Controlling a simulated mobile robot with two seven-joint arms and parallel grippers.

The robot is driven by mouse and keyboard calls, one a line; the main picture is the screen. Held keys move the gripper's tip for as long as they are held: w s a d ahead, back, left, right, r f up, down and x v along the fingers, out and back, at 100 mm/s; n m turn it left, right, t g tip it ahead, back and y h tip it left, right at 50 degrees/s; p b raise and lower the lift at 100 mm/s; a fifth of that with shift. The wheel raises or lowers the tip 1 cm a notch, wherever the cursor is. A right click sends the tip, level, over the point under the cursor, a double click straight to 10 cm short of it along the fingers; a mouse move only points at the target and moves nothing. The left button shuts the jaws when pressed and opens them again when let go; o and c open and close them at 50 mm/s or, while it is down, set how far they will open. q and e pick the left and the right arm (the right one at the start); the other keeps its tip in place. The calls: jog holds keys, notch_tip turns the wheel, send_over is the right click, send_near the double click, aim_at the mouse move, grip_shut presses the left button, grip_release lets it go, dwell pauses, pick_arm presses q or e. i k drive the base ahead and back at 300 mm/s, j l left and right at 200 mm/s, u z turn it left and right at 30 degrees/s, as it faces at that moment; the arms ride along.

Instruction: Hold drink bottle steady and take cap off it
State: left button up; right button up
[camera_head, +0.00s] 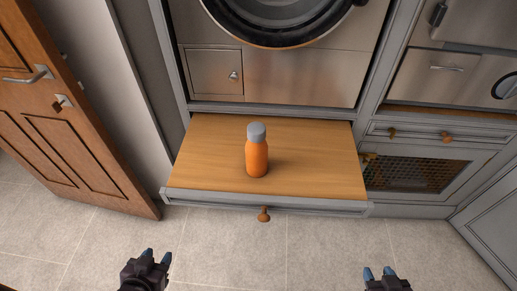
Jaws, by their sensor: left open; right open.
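The drink bottle (257,159) has an orange body and stands upright on a pulled-out wooden shelf (318,165). Its grey cap (256,132) sits on top of it. My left gripper (156,257) is open and empty at the bottom of the view, below and left of the bottle. My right gripper (379,273) is open and empty at the bottom right, below and right of the bottle. Both grippers are well apart from the bottle. Nothing hides the bottle or its cap.
The shelf has a grey front edge with a round wooden knob (263,215). A washing machine (300,75) stands behind it. An open wooden door (75,120) is at the left. Grey cabinets (425,160) with a mesh panel are at the right. The shelf around the bottle is bare.

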aim_at(256, 154)
jog(key=k+z, duration=0.1)
jog(key=k, duration=0.55)
jog(key=z, duration=1.1)
jog(key=j, duration=2.5)
jog(key=i, duration=0.05)
